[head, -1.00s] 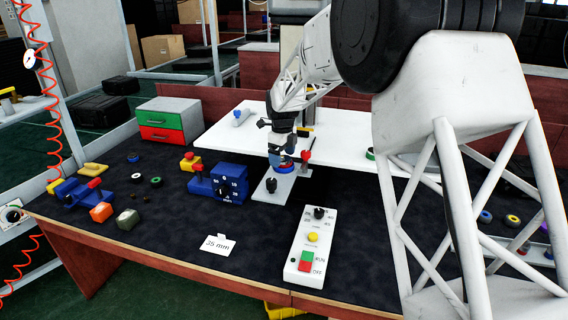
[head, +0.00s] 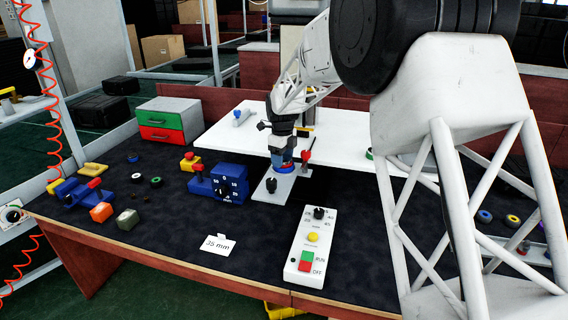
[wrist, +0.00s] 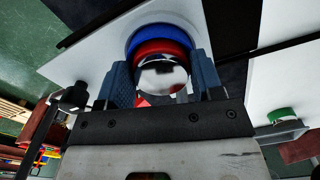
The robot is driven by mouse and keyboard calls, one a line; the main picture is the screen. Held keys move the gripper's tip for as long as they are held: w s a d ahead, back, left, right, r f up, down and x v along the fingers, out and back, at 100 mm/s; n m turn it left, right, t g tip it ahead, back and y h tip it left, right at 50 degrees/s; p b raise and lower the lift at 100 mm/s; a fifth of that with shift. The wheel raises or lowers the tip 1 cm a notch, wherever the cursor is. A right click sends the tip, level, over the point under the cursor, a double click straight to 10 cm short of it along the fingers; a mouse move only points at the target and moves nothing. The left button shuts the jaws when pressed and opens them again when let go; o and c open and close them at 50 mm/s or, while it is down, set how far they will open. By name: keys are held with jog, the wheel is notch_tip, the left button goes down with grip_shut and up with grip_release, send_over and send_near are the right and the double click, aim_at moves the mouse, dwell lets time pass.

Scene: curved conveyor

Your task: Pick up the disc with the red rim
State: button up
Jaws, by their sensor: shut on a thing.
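The disc with the red rim (wrist: 160,47) has a shiny, mirror-like face and sits between the two blue fingers of my gripper (wrist: 162,75) in the wrist view. The fingers are shut on its sides. A blue ring (wrist: 150,34) lies just behind the disc on the white plate. In the head view my gripper (head: 283,157) points down at the plate (head: 268,191), with the blue ring (head: 285,170) below it. The fingers largely hide the disc there, and I cannot tell whether it is clear of the ring.
A red-topped post (head: 305,158) stands close to the right of my gripper. A black knob (head: 271,184) is in front on the plate. A blue dial box (head: 229,184) stands to the left, and the white conveyor surface (head: 335,135) is behind.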

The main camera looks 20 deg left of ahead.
jog(key=shift+c, duration=0.7)
jog(key=shift+r, duration=0.15)
jog(key=shift+r, duration=1.35)
jog(key=shift+s+r, duration=0.1)
jog(key=shift+r, duration=0.25)
jog(key=s+d, duration=0.3)
jog(key=s, duration=0.4)
jog(key=s+d+r, duration=0.1)
jog(key=s+d, duration=0.3)
jog(key=s, duration=0.3)
jog(key=shift+d+r, duration=0.15)
jog(key=shift+d, duration=0.1)
